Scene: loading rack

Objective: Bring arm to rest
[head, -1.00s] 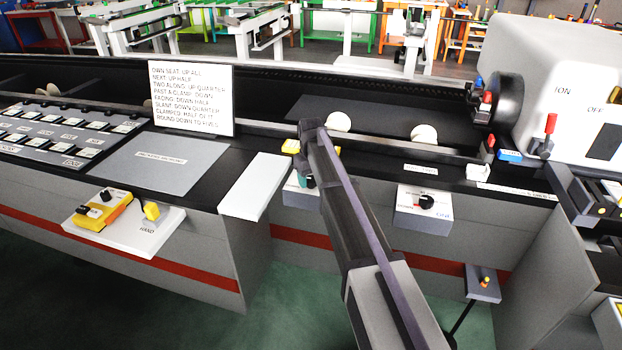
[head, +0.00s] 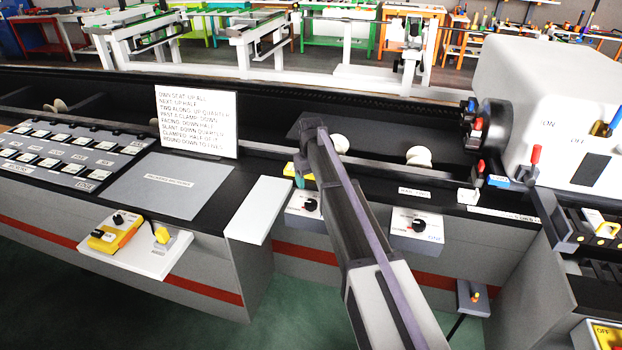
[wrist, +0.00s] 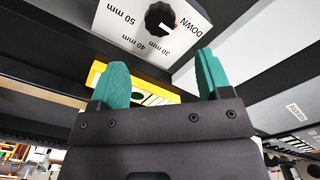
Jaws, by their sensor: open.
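My gripper (wrist: 160,72) shows in the wrist view with its two green fingers spread apart and nothing between them. Beyond the fingertips is a white dial panel (wrist: 130,28) with a black knob and the marks 30 mm, 40 mm, 50 mm and DOWN. In the head view my arm reaches up from the lower right, and a green fingertip of my gripper (head: 300,182) shows just above the left dial box (head: 298,212). I cannot tell whether it touches the box. The other finger is hidden in the head view.
A yellow block (head: 291,169) lies behind the gripper. A written sign (head: 197,122) and a white shelf (head: 258,210) stand to the left. A second dial box (head: 405,238) is at the right, and a white machine (head: 545,85) is at the far right. Green floor lies below.

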